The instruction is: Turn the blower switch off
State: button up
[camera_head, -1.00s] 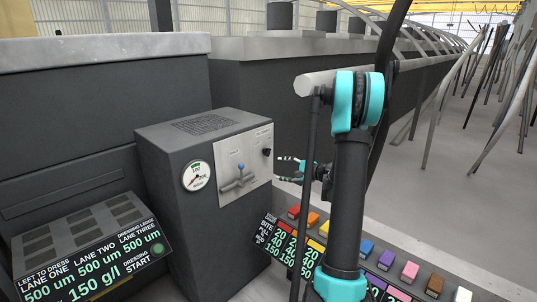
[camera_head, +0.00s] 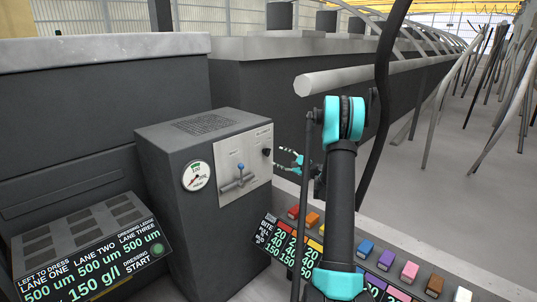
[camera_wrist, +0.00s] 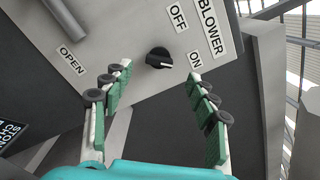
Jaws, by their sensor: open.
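The blower switch (camera_wrist: 158,58) is a black rotary knob on a light grey panel, with BLOWER, OFF and ON labels beside it in the wrist view. Its white pointer mark is turned toward the ON label (camera_wrist: 195,60). The OFF label (camera_wrist: 178,17) is above it. In the head view the knob (camera_head: 266,152) sits at the panel's upper right. My gripper (camera_wrist: 163,82) is open, its two green-padded fingers apart with the knob ahead between and just beyond the tips. In the head view my gripper (camera_head: 284,158) is close to the knob; contact cannot be told.
A blue-tipped lever (camera_head: 240,168) is on the same panel (camera_head: 228,160), left of the knob. A round gauge (camera_head: 196,175) is further left on the dark cabinet. A console with several coloured blocks (camera_head: 365,247) lies below my arm. A grey bar (camera_head: 340,82) runs behind the arm.

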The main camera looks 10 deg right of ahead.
aim_at(269, 153)
jog(key=x, duration=0.8)
jog(key=c, duration=1.2)
jog(key=shift+o, duration=0.2)
